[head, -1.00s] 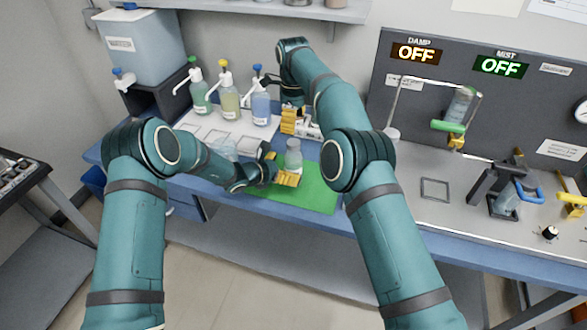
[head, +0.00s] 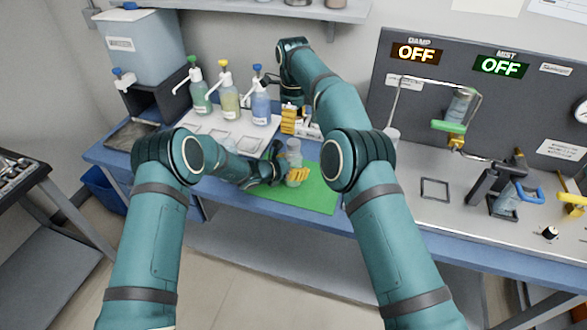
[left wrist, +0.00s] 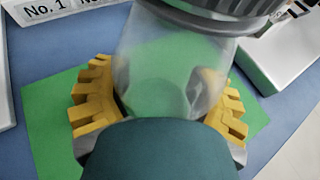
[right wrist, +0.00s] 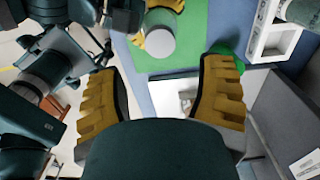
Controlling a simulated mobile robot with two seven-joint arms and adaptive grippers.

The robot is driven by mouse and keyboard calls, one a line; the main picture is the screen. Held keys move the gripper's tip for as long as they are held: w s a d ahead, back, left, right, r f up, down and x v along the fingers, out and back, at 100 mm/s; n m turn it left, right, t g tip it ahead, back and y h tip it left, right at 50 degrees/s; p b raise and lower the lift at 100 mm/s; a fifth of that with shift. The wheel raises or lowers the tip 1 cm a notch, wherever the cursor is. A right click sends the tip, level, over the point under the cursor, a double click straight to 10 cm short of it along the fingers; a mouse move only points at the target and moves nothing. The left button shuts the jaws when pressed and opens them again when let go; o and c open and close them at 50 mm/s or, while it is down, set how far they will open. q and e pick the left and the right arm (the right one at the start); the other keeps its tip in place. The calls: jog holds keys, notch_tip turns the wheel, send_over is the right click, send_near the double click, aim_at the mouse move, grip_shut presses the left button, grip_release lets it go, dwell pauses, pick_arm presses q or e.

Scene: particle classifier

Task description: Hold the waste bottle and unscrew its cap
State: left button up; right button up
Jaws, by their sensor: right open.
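The waste bottle (head: 294,158), clear with a pale cap, stands upright on the green mat (head: 318,196). Its clear body fills the middle of the left wrist view (left wrist: 165,75). My left gripper (head: 290,177) is low at the bottle, with one yellow finger on each side of it; whether both fingers press on it is unclear. In the right wrist view the round pale cap (right wrist: 160,43) shows beyond the fingertips. My right gripper (right wrist: 160,75) is open and empty; in the head view it is behind the bottle, apart from it.
Pump bottles (head: 230,103) stand on white mats behind and left of my left gripper. A small white rack (right wrist: 272,28) shows in the right wrist view. The grey panel (head: 480,100) and its fixtures are at the right. The mat's right part is clear.

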aim_at(293, 142)
pick_arm(q)
grip_shut()
pick_arm(e)
jog(key=shift+d, duration=0.1)
jog(key=shift+f, duration=3.95)
grip_shut()
